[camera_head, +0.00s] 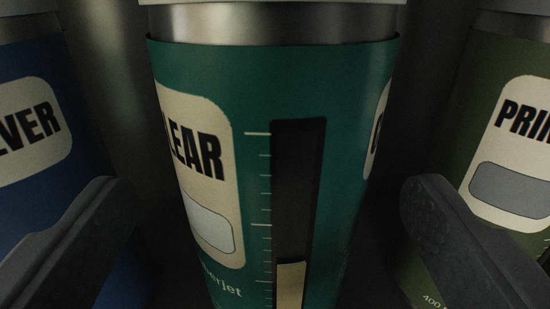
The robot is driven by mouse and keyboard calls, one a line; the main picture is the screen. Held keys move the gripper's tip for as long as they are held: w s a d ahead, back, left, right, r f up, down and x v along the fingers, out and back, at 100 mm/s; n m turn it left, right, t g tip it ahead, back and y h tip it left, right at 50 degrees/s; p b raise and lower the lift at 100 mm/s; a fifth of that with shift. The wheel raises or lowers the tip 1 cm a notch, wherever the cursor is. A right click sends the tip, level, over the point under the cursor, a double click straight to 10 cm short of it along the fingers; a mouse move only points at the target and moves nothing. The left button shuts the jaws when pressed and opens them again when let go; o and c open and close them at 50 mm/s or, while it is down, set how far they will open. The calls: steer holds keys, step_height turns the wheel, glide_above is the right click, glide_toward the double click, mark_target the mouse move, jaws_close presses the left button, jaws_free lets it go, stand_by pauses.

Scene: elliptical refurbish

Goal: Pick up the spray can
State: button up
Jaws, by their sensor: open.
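A teal spray can (255,85) with a bare metal band near its top stands upright in the middle of the view. Its cream label reads in part "LEAR", and a dark vertical strip with scale marks runs down its side. Its top and bottom are cut off by the frame. My gripper (268,215) is open, with one dark finger to the left of the teal can and one to the right. Gaps show between both fingers and the can, so neither appears to touch it.
A blue can (35,55) with a label ending "LVER" stands close on the left, partly behind the left finger. An olive green can (490,60) labelled "PRI..." stands close on the right, partly behind the right finger. Dark narrow gaps separate the cans.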

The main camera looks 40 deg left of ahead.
steer(key=shift+x, duration=1.85)
steer(key=c, duration=1.2)
steer(key=shift+r, duration=0.55)
step_height(320, 180, up, 3)
steer(key=shift+f+p, duration=0.1)
steer(key=shift+p, duration=0.25)
glide_toward(273, 70)
steer(key=shift+s+a, duration=2.35)
steer(key=shift+s, duration=0.1)
